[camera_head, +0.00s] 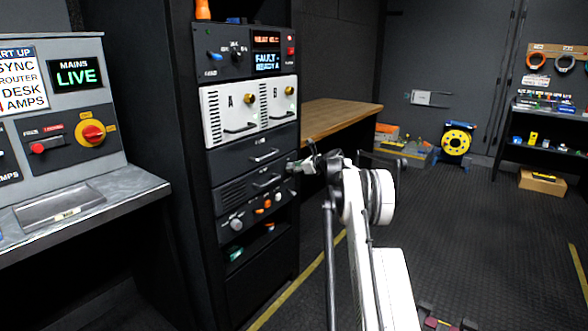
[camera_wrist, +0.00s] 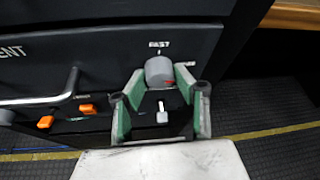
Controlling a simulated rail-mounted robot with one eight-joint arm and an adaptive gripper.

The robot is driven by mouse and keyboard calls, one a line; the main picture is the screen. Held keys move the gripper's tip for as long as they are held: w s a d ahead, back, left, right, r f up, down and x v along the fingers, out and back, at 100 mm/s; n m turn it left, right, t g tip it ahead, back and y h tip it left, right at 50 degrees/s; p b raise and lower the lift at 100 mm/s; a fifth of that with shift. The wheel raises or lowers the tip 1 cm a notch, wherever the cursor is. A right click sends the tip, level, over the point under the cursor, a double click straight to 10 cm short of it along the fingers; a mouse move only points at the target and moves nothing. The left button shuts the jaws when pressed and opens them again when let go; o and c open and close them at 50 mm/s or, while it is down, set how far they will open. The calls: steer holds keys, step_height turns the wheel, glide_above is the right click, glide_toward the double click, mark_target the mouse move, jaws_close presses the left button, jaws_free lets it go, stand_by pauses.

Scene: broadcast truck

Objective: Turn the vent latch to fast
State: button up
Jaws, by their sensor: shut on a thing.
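The vent latch (camera_wrist: 158,69) is a round grey knob at the right end of a dark panel lettered "ENT" at the wrist view's left edge. A label that appears to read "FAST" (camera_wrist: 159,44) sits above it.
A bar handle (camera_wrist: 68,92) stands out left of the knob. Orange switches (camera_wrist: 86,108) and a pale lever (camera_wrist: 162,114) lie below. A wooden worktop (camera_head: 335,115) extends behind my gripper. The floor to the right is largely open.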

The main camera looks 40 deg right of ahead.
steer(key=shift+a+f+n+t+h, duration=0.1)
steer(key=shift+n+t+h, duration=0.75)
steer(key=shift+n, duration=1.5)
steer(key=shift+d+f+n+t+h, duration=0.1)
steer(key=shift+n+t+h, duration=0.7)
steer(key=shift+n, duration=1.6)
steer(key=shift+a+f+n+t+h, duration=0.1)
steer(key=shift+n+t+h, duration=0.35)
steer(key=shift+n+t, duration=1.3)
steer(key=shift+n+g, duration=0.5)
steer(key=shift+n, duration=0.3)
steer(key=o, duration=1.1)
steer(key=shift+o, duration=0.2)
